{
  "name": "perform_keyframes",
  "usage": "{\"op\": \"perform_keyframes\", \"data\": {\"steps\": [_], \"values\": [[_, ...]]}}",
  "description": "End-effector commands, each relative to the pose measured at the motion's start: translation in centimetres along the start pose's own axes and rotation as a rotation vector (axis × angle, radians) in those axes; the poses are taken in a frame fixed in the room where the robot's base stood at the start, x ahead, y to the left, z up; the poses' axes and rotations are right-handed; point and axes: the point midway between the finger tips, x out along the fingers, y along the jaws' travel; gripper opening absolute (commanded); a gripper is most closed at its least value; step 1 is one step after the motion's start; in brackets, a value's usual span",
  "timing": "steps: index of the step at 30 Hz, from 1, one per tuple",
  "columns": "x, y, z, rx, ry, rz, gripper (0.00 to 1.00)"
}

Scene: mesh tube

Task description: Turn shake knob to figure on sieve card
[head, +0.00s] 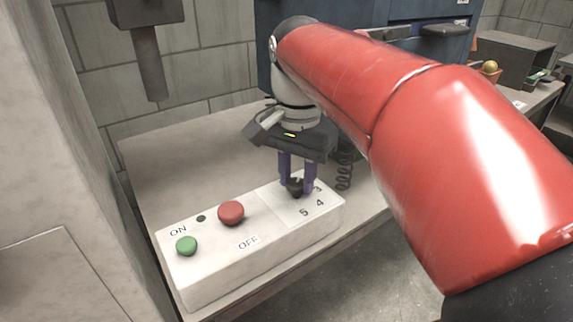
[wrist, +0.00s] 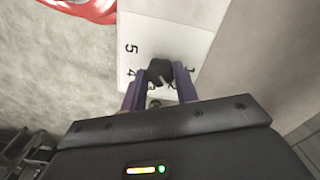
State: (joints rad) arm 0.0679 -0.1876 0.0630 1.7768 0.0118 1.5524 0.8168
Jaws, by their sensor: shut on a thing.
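The shake knob (head: 296,187) is a small black knob on the right end of the white control box (head: 240,262). Figures 3, 4 and 5 show around it in the head view. My gripper (head: 297,182) points down over the box with its purple fingers on either side of the knob. In the wrist view the fingers (wrist: 158,80) are shut on the dark knob (wrist: 160,70), with 5 and 4 readable to its left. The fingers partly hide other figures and the knob's pointer, so its setting cannot be read. No sieve card can be made out.
The box also carries a green ON button (head: 186,245) and a red OFF button (head: 231,212). It stands on a grey bench (head: 190,150) near the front edge. A coiled black cable (head: 344,165) hangs just right of my gripper. A blue cabinet (head: 360,65) stands behind.

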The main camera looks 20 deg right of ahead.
Motion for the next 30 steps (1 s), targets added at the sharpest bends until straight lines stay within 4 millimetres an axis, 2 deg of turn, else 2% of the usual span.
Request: {"op": "perform_keyframes", "data": {"steps": [11, 12, 16, 25, 30], "values": [[0.0, 0.0, 0.0, -0.003, 0.001, -0.001, 0.07], [0.0, 0.0, 0.0, -0.003, 0.001, -0.001, 0.35], [0.0, 0.0, 0.0, -0.003, 0.0, -0.001, 0.52], [-0.2, 0.0, 0.0, -0.003, 0.001, -0.001, 0.52], [-2.1, -0.1, -0.1, -0.003, 0.003, -0.003, 0.52]]}}
